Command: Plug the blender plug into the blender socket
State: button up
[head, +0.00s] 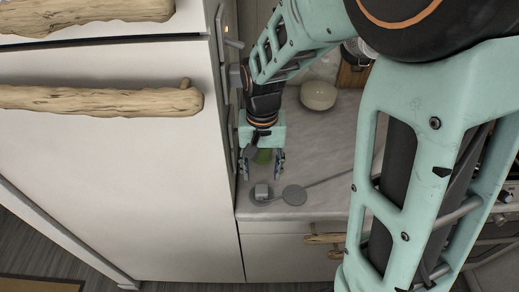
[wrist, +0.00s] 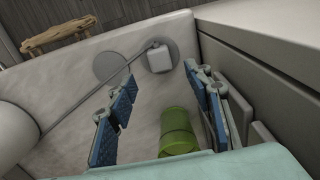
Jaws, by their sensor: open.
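A small pale grey block with a cord, apparently the blender plug (head: 261,191), sits on a flat grey disc near the counter's front left. It also shows in the wrist view (wrist: 159,59). A thin cord (wrist: 80,103) runs from it across a second disc. My gripper (head: 262,172) points down over the counter, behind the plug in the head view. Its two blue-padded fingers (wrist: 160,105) are apart, with no plug between them. A green cup-like object (wrist: 176,132) shows between and below the fingers; I cannot tell if they touch it. I cannot make out the blender socket with certainty.
The second grey disc (head: 294,195) lies right of the plug. A tall white cabinet (head: 120,160) with driftwood handles closes off the counter's left side. Pale plates (wrist: 240,113) stand by the right finger. A white bowl (head: 318,95) stands farther back. The counter (head: 320,210) has clear room at front right.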

aim_at(262, 188)
jog(key=shift+f, duration=0.8)
jog(key=shift+f, duration=0.1)
notch_tip(262, 188, down, 5)
jog(key=shift+f, duration=0.1)
jog(key=shift+c, duration=0.4)
jog(key=c, duration=1.1)
jog(key=shift+o, duration=0.2)
